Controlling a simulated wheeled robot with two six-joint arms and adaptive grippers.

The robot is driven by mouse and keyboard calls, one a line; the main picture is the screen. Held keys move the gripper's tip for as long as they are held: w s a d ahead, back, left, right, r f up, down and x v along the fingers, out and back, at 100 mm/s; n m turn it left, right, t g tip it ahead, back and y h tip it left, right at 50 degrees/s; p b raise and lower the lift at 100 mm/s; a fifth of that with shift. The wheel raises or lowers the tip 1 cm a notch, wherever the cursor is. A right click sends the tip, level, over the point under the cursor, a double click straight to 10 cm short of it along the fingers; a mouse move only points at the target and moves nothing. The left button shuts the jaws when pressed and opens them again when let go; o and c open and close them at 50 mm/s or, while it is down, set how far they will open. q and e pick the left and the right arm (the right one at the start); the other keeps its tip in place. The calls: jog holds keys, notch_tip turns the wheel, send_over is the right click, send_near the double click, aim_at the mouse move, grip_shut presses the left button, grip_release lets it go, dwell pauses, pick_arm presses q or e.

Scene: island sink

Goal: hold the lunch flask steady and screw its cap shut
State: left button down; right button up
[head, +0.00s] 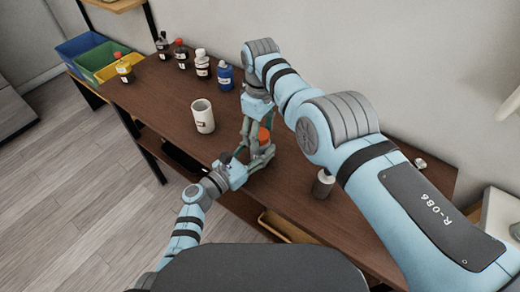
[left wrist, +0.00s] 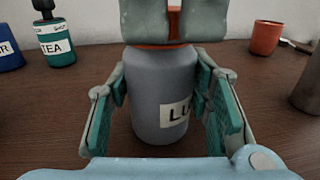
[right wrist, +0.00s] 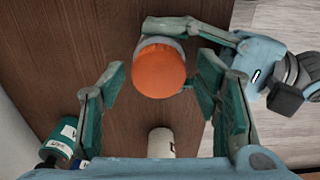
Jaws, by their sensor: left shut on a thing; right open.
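The lunch flask is a grey cylinder (left wrist: 160,110) with a partly visible label starting "LU". It stands upright on the brown table. Its orange cap (right wrist: 160,72) is on top, and it also shows in the head view (head: 264,134). My left gripper (left wrist: 165,100) is shut on the flask body, one finger on each side. My right gripper (right wrist: 165,95) is above, pointing down and open, its fingers apart either side of the cap. In the left wrist view the right fingers hide much of the cap. I cannot tell how tightly the cap sits.
A white labelled container (head: 202,118) stands to the left of the flask. Several bottles (head: 202,65) line the back left, near coloured bins (head: 98,60). A grey bottle (head: 322,183) stands to the right. A red-orange cup (left wrist: 267,37) is behind at right.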

jog(key=c, duration=1.2)
jog(key=o, duration=1.4)
jog(key=shift+r, duration=0.1)
notch_tip(320, 180, up, 12)
jog(key=shift+s+f, duration=0.1)
pick_arm(q)
jog(key=c, duration=0.7)
grip_release()
jog(key=shift+c, duration=0.2)
